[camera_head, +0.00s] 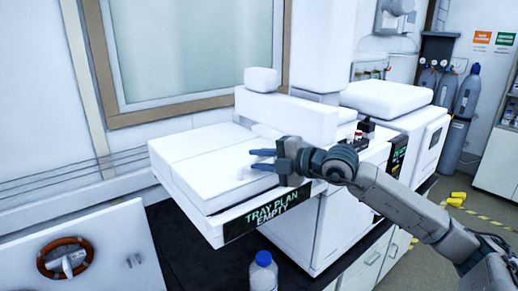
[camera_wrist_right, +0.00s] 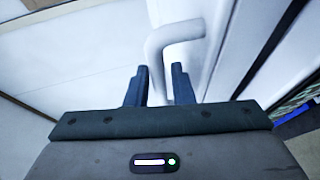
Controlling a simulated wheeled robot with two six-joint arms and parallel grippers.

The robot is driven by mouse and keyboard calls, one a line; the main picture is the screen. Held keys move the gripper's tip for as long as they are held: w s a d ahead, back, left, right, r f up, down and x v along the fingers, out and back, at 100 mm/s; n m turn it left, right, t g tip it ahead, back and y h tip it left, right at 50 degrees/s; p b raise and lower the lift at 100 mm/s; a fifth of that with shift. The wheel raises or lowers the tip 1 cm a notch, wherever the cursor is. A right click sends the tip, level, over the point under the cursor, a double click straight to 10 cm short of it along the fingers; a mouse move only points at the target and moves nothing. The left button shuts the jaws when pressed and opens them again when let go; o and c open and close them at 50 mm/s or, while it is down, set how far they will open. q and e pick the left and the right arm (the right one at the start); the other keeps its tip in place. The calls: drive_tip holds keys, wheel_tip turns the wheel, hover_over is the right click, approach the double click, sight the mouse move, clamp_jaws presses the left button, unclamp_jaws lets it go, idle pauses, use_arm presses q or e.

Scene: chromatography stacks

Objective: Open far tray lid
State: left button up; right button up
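The white tray unit has a flat top split by a seam into a far lid panel (camera_head: 195,143) and a near lid panel (camera_head: 205,178). Both lie flat. My right gripper (camera_head: 254,160) is over the right part of this top, its blue fingers pointing left and spread apart. In the right wrist view, a bent white handle (camera_wrist_right: 172,35) rises from a white surface, and one leg of it runs down between the open fingers (camera_wrist_right: 160,68). I cannot tell whether either finger touches it, or which panel it belongs to. My left gripper is not in view.
A dark label reading "TRAY PLAN EMPTY" (camera_head: 268,212) is on the tray's front. A raised white block (camera_head: 285,115) stands behind the gripper. A capped bottle (camera_head: 263,272) stands in front. A panel with a brown ring handle (camera_head: 66,257) is at lower left.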

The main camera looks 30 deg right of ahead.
drive_tip(key=shift+w+a+p, duration=0.15)
drive_tip(key=shift+a+p, duration=0.05)
drive_tip(key=shift+p, duration=0.1)
drive_tip(key=shift+f, duration=0.1)
clamp_jaws()
